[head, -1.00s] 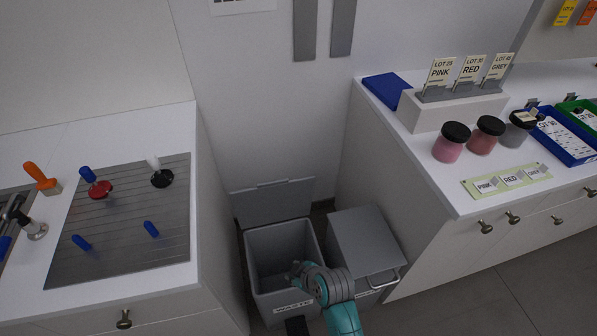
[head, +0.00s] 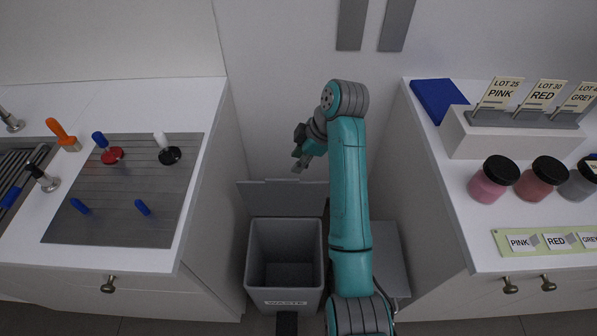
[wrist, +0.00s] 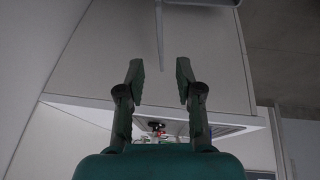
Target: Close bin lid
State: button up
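The grey bin labelled WASTE (head: 284,294) stands on the floor between two counters in the head view, its inside open to view. Its grey lid (head: 282,198) is raised, standing up behind the opening near the back wall. My gripper (head: 299,162) is above the lid in the head view, apart from it as far as I can see. In the wrist view my gripper (wrist: 159,78) has its two fingers spread with nothing between them. A grey edge at the top of the wrist view is too cropped to identify.
The left counter (head: 140,259) and the right counter (head: 437,235) flank the gap. Jars, including a pink one (head: 488,187), stand on the right counter.

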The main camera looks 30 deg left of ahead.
aim_at(283, 179)
jog(key=x, duration=1)
jog(key=shift+a+f, duration=0.2)
jog(key=shift+f, duration=0.05)
grip_shut()
